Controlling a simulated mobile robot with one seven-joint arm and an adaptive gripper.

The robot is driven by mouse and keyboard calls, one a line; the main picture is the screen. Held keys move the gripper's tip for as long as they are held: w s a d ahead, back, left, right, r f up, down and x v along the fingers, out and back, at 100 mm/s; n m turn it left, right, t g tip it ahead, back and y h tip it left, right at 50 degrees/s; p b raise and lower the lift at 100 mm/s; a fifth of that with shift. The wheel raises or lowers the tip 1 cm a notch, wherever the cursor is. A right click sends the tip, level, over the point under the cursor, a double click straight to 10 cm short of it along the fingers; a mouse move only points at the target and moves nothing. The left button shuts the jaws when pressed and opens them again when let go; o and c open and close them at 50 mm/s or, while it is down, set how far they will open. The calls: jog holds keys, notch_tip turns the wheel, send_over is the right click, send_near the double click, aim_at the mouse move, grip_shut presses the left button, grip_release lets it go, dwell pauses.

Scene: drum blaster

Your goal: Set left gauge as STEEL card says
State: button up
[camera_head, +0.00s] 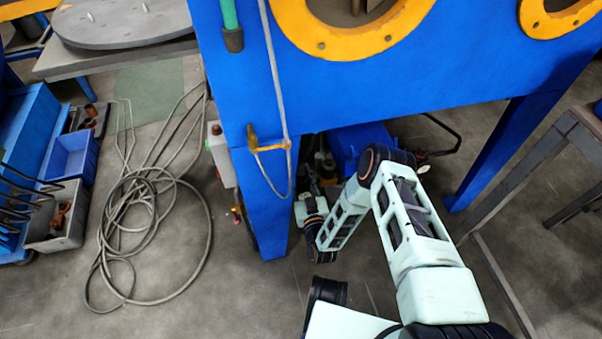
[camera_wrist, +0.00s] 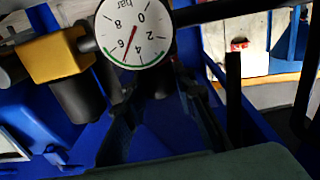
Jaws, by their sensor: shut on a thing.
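In the wrist view a round white gauge (camera_wrist: 133,30) marked "bar" shows at the top, its numbers upside down. Its red needle points between 4 and 6, and a green band runs along the rim there. My gripper (camera_wrist: 163,90) shows as dark fingers below the gauge. It is shut on a dark knob (camera_wrist: 158,84) just under the dial; the contact is deep in shadow. In the head view my arm reaches under the blue machine, and my gripper is hard to make out. No STEEL card can be made out.
A yellow block (camera_wrist: 55,57) with a black cylinder (camera_wrist: 78,97) under it sits left of the gauge. The blue machine (camera_head: 400,88) and its leg (camera_head: 262,195) stand close to my arm. Coiled cable (camera_head: 150,215) lies on the floor at left. A metal frame (camera_head: 530,165) stands at right.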

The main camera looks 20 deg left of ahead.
jog(key=o, duration=1.1)
jog(key=shift+s+f, duration=0.1)
jog(key=shift+o, duration=0.3)
